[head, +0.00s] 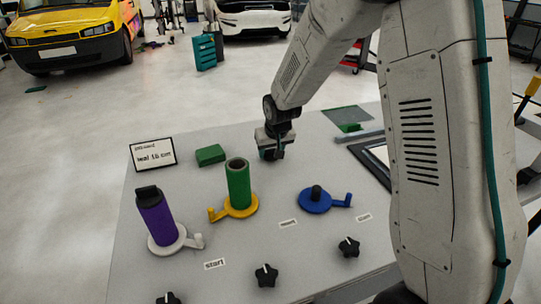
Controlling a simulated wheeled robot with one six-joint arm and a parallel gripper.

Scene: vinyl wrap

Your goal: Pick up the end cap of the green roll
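The green roll (238,186) stands upright on a yellow holder (243,212) in the middle of the table. Its top looks like an open, dark-centred ring, and I cannot make out a separate end cap on it. Several black star-shaped knobs lie along the front of the table, one (266,276) in front of the green roll and one (348,247) to its right. My gripper (271,154) points down behind and to the right of the green roll, apart from it. Its fingers are small and dark here, so I cannot tell their opening or whether they hold anything.
A purple roll (157,219) with a black top stands on a white holder at left. A blue holder (314,201) with a black peg is at right. A green block (210,155) and a sign (153,154) are at the back. Small labels, one reading "start" (214,264), lie in front.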

